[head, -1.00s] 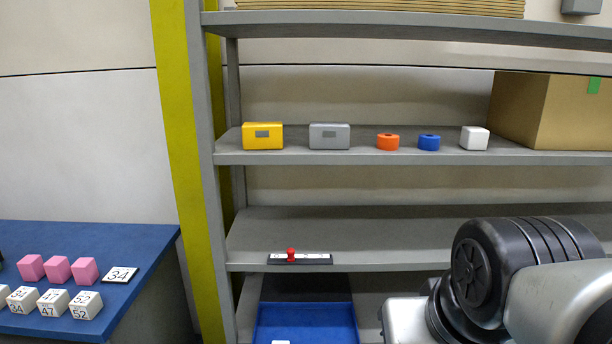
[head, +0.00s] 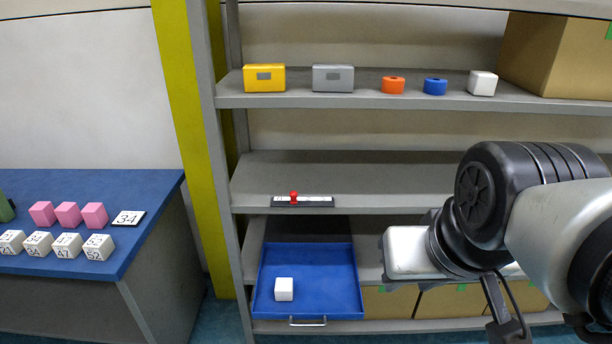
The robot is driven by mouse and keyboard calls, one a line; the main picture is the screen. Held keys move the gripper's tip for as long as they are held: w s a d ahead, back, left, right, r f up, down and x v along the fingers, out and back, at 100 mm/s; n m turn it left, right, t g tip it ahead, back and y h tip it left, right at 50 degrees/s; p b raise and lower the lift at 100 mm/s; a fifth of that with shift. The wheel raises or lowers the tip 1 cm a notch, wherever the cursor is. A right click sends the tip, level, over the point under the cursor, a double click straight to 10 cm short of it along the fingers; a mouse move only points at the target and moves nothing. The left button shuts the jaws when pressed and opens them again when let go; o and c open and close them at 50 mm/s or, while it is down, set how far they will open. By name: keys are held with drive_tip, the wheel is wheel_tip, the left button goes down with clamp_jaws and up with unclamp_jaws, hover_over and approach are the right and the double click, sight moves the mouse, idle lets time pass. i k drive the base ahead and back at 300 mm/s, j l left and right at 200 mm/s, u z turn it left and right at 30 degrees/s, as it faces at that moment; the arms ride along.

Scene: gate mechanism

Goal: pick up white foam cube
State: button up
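A white cube (head: 482,83) stands at the right end of the row on the upper shelf. A second white cube (head: 284,289) lies in the blue tray (head: 338,292) on the low shelf. I cannot tell by sight which of them is foam. My arm reaches in from the right. Dark parts of my gripper (head: 508,318) show at the bottom right edge, low and to the right of the tray, away from both cubes. Its fingertips are not clearly visible, and no object shows in it.
A slider with a red knob (head: 294,197) sits on the middle shelf. A blue table (head: 150,190) holds pink and numbered cubes.

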sight(284, 287)
drive_tip(key=i+j, duration=0.15)
drive_tip(key=j, duration=0.25)
drive_tip(key=i+j, duration=0.15)
drive_tip(key=j, duration=0.2)
drive_tip(key=i+j, duration=0.15)
drive_tip(key=j, duration=0.25)
